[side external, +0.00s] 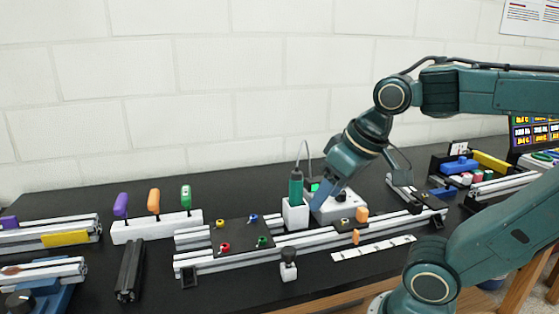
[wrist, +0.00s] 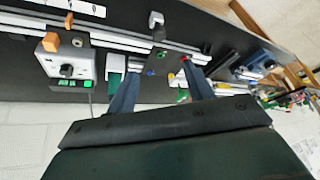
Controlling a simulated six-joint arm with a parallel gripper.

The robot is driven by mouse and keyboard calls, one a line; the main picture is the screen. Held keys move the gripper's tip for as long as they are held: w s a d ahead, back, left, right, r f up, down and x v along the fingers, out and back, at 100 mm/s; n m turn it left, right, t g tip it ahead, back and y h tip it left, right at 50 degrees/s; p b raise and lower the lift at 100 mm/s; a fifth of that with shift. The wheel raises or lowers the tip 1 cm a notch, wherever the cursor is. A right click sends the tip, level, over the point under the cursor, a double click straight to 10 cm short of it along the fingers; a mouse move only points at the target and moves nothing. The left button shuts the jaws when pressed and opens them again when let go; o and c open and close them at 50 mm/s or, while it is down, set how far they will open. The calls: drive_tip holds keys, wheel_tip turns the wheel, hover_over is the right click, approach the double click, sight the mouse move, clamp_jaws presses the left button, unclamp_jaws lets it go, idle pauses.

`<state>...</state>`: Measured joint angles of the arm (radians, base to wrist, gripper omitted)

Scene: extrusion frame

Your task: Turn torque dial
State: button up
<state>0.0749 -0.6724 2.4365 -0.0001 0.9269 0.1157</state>
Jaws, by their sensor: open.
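In the side view the box (side external: 350,207) stands behind the extrusion frame, partly hidden by my gripper. My gripper (side external: 322,196) points down at the box's left end, near the green screwdriver (side external: 296,186) in its white holder (side external: 295,214). In the wrist view my gripper (wrist: 160,92) is open, its two blue fingers wide apart with nothing held between them. The dial lies left of both fingers there, apart from them.
The extrusion frame (side external: 310,240) carries a dark plate (side external: 240,236) with coloured screws. A white rack (side external: 155,227) holds purple, orange and green handled tools. Bins and a monitor (side external: 535,132) stand at right. The bench's left rear is clear.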

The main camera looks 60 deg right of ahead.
drive_tip(key=w+d+r+m+g, duration=0.2)
drive_tip(key=w+d+m, duration=0.2)
drive_tip(key=d+m, duration=0.25)
drive_tip(key=m+g, duration=0.3)
drive_tip(key=m, duration=1.5)
hover_over(341, 192)
wheel_tip(341, 192, down, 4)
drive_tip(key=shift+d, duration=0.1)
drive_tip(key=shift+f, duration=0.1)
drive_tip(key=shift+n, duration=0.25)
wheel_tip(341, 192, down, 14)
drive_tip(key=shift+r, duration=0.2)
